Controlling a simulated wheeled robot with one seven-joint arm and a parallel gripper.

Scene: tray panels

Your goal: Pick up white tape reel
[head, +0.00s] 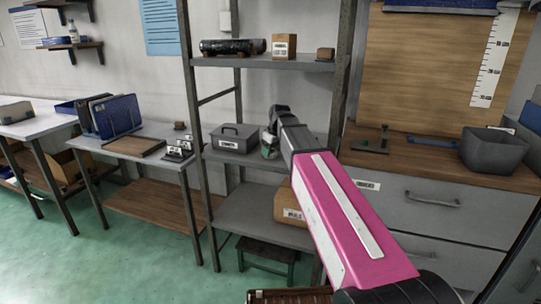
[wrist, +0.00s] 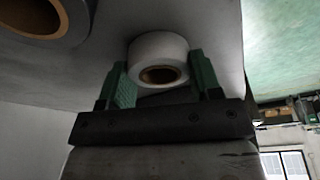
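The white tape reel (wrist: 158,50), with a brown core, shows in the wrist view against a grey surface. My gripper (wrist: 160,72) has two green fingers, one on each side of the reel. The fingers stand apart at about the reel's width; the right one is very close to its edge, and I cannot tell contact. In the head view my gripper (head: 269,146) is at the middle shelf of the metal rack, right of a grey box. The arm hides most of that spot, and the reel is not clearly visible there.
A larger roll with a brown core (wrist: 40,15) lies close by in the wrist view. The grey box (head: 234,137) sits on the same shelf. Rack posts (head: 344,80) and the upper shelf (head: 262,63) bound the space. A cardboard box (head: 290,205) is below.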

